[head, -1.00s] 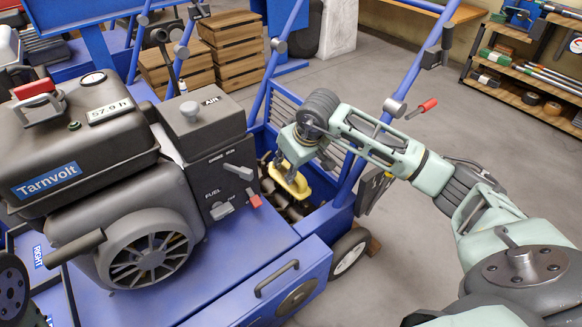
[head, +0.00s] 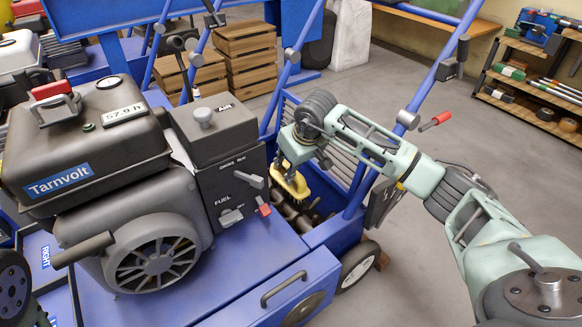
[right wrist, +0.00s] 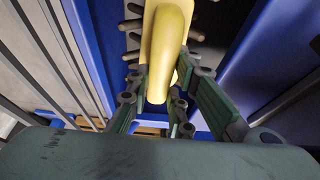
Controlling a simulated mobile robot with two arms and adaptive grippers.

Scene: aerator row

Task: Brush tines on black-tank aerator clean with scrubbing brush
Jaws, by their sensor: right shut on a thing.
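The black-tank aerator fills the left of the head view, with a black engine tank (head: 84,141) over a blue deck (head: 235,262). Its tines (head: 296,216) show dark in the open bay right of the engine; they also show in the right wrist view (right wrist: 133,38). My right gripper (head: 290,178) is shut on the yellow scrubbing brush (head: 291,187) and holds it over the tines. Its bristles face down, but whether they touch the tines is unclear. In the right wrist view the fingers clasp the brush's yellow handle (right wrist: 168,50). My left gripper is not in view.
Wooden crates (head: 250,60) stand behind the machine. A shelf rack (head: 530,85) is at the back right. The floor to the right is clear.

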